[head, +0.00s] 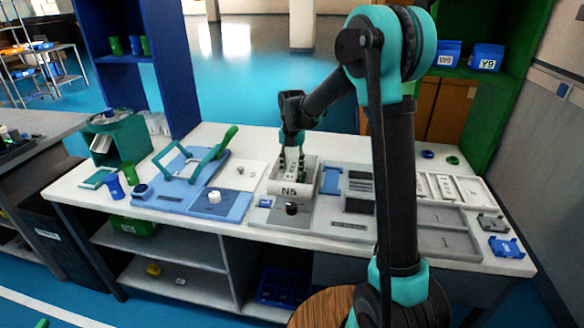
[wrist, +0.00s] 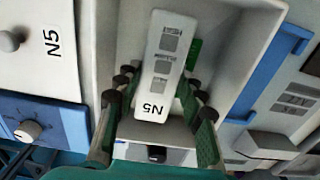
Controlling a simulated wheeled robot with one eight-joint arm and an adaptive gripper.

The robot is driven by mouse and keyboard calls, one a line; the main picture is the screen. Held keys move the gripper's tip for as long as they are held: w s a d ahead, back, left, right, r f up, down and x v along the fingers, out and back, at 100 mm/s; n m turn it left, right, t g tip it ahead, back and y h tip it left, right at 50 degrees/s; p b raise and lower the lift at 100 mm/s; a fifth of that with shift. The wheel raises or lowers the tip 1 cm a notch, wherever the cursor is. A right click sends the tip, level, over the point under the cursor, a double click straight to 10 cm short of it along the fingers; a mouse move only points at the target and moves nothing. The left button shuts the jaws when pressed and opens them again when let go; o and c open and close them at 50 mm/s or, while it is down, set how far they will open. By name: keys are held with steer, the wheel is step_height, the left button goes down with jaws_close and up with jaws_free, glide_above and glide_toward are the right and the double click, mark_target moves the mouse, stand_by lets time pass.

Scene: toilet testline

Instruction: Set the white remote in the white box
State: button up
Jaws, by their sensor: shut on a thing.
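The white remote (wrist: 166,60) has grey button groups and an N5 label at its near end. My gripper (wrist: 158,88) has its dark-tipped green fingers on either side of the remote and is shut on it. The white box (wrist: 240,45) surrounds the remote in the wrist view, with its side walls to the left and right. In the head view the box (head: 289,190) stands on the table with an N5 label on its front, and my gripper (head: 291,165) points down into its opening. I cannot tell whether the remote touches the box floor.
A white panel with a knob and an N5 label (wrist: 52,42) lies left of the box. Grey trays (head: 425,215) and a blue bracket (head: 332,180) are to the right. A black knob (head: 291,208) stands in front.

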mark_target(292, 170)
steer(key=shift+f, duration=0.55)
steer(key=o, duration=1.2)
steer(key=shift+r, duration=0.1)
step_height(292, 170, up, 13)
